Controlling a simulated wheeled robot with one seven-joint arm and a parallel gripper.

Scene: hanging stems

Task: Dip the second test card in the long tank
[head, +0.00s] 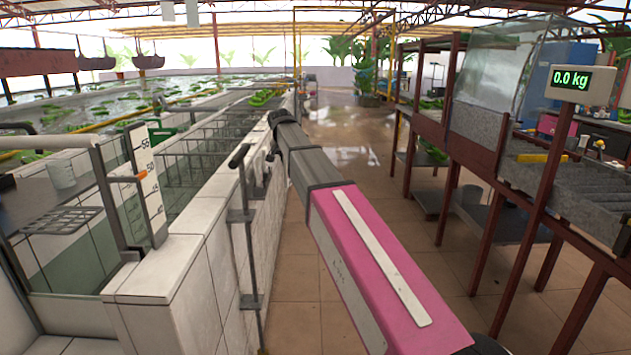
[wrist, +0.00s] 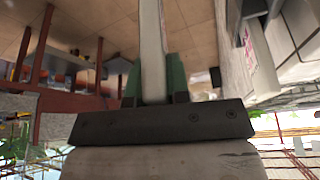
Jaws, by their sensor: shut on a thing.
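In the wrist view my gripper (wrist: 153,88) has its green fingers shut on a long pale strip (wrist: 151,40). The strip is seen nearly edge-on and runs to the top of the view. I cannot tell from its face whether it is the second test card. In the head view my pink and grey arm reaches forward over the floor beside the tiled wall, and my gripper is hidden beyond it. A long water-filled tank (head: 190,160) with metal dividers runs away on the left. I cannot make out any other test card.
A white marked gauge board (head: 148,185) stands at the tank's near end. A black-handled pipe (head: 247,230) stands against the tiled wall (head: 222,250). Red-framed racks (head: 480,215) and a 0.0 kg display (head: 570,80) are on the right. The tiled aisle (head: 345,150) ahead is clear and wet.

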